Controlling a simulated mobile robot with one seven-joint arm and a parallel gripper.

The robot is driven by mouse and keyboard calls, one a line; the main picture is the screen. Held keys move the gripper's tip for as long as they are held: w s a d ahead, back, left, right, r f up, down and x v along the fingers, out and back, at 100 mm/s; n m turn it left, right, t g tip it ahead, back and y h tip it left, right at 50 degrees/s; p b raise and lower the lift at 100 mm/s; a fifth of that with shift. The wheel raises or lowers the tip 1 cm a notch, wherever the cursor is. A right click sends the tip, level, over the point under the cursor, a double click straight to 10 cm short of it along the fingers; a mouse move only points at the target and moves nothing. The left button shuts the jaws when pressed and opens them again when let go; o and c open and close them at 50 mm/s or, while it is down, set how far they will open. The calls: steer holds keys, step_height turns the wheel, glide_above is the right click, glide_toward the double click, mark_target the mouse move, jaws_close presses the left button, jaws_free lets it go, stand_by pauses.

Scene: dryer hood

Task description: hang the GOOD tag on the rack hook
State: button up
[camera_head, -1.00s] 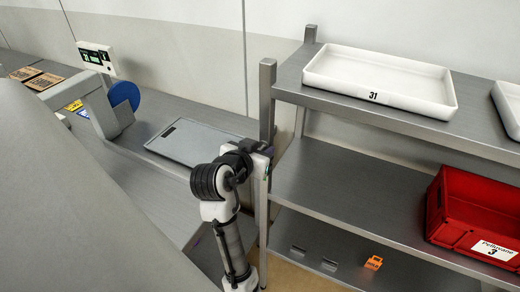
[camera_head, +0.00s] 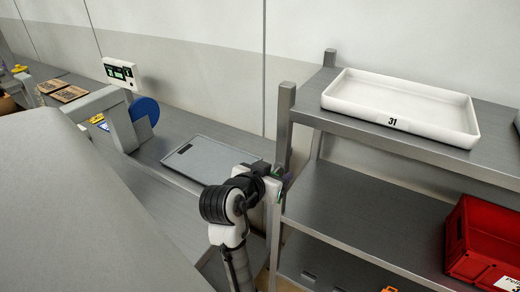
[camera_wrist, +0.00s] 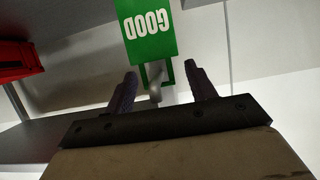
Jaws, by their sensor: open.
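The green GOOD tag (camera_wrist: 148,32) shows upside down in the wrist view, just beyond my fingertips. Its open loop end (camera_wrist: 146,74) lies between and beyond the fingers. A grey hook (camera_wrist: 155,88) shows at the loop and looks to pass through it; the exact contact is hard to tell. My gripper (camera_wrist: 161,72) is open, with one dark finger on each side of the hook and apart from the tag. In the head view my gripper (camera_head: 278,178) is beside the rack's front left post (camera_head: 285,125). Only a small green patch shows there; the hook is hidden.
The metal rack holds a white tray marked 31 (camera_head: 392,124) on top and a red crate (camera_head: 490,235) lower at right. A grey tray (camera_head: 205,155) lies on the bench behind my arm. The rack's middle shelf is bare beside the post.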

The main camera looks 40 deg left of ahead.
steer(key=b+v, duration=0.2)
steer(key=v, duration=1)
steer(key=shift+s, duration=0.25)
